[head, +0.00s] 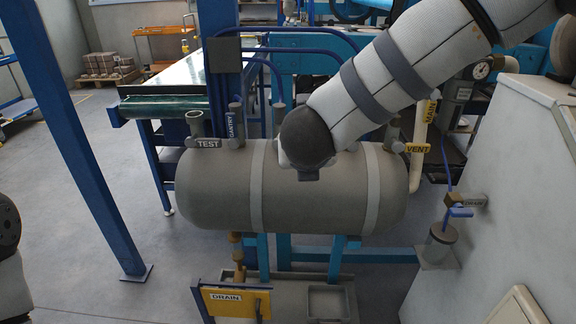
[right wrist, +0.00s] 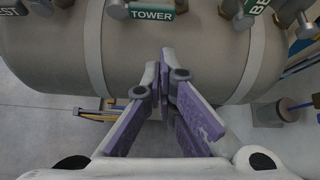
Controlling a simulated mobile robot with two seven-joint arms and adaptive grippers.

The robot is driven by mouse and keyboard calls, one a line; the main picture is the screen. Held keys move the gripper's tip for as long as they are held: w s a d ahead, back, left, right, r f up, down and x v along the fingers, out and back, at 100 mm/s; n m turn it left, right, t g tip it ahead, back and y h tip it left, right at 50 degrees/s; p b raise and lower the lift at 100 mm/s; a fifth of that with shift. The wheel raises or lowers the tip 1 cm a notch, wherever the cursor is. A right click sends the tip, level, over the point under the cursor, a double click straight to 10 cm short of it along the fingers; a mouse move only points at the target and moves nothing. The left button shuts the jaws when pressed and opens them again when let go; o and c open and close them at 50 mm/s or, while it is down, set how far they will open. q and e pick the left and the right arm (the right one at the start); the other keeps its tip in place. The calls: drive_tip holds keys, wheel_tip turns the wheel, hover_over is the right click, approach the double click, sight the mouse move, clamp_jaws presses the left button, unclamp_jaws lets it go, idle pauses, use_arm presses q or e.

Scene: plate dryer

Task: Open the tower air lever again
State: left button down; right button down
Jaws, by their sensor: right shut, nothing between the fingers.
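The green TOWER tag (right wrist: 152,15) is at the top of the right wrist view, on a grey valve piece above the tank (right wrist: 50,50). The view cuts off the valve's upper part, so I cannot tell the lever's position. My right gripper (right wrist: 160,62) is shut and empty in front of the tank's side, below the tag and apart from it. In the head view my right arm covers the middle of the tank (head: 215,190), hiding the TOWER valve and the gripper's fingers. My left gripper is not in view; only part of my left arm shows at the left edge.
On the tank, the TEST valve (head: 206,143) and GANTRY valve (head: 231,125) stand left of my arm, and the VENT tag (head: 417,148) right. A DRAIN plate (head: 235,302) sits below. A blue post (head: 85,140) stands left; a pale cabinet (head: 510,190) stands right.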

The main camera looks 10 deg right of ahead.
drive_tip(key=shift+w+r+m, duration=0.15)
drive_tip(key=shift+r+m, duration=0.2)
drive_tip(key=shift+m, duration=0.05)
drive_tip(key=shift+w+f, duration=0.1)
